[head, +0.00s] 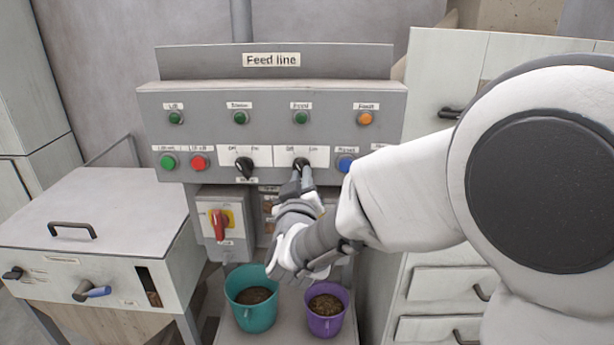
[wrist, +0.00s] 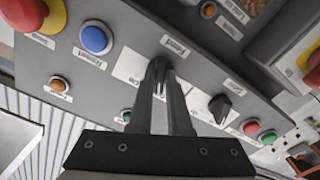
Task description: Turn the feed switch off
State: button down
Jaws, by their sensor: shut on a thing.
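The feed switch (head: 300,163) is the right black rotary knob on a white plate of the grey "Feed line" panel, with what look like off and on marks to its left and right. My gripper (head: 300,178) reaches it from below and front. In the wrist view my gripper (wrist: 160,75) has its two fingers close together, shut on the knob, beneath a label that seems to read "Feed". The fingers hide most of the knob, so I cannot tell which way it points.
Another black knob (head: 244,167) sits left of it, and a blue button (head: 345,163) close on its right. Green (head: 168,162) and red (head: 199,162) buttons are further left. A red-yellow main switch (head: 220,224) is below. Teal (head: 252,312) and purple (head: 325,322) buckets hold pellets underneath.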

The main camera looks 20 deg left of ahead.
jog(key=shift+n, duration=0.4)
jog(key=c, duration=0.9)
grip_release()
jog(key=shift+o, duration=0.2)
jog(key=shift+s, duration=0.15)
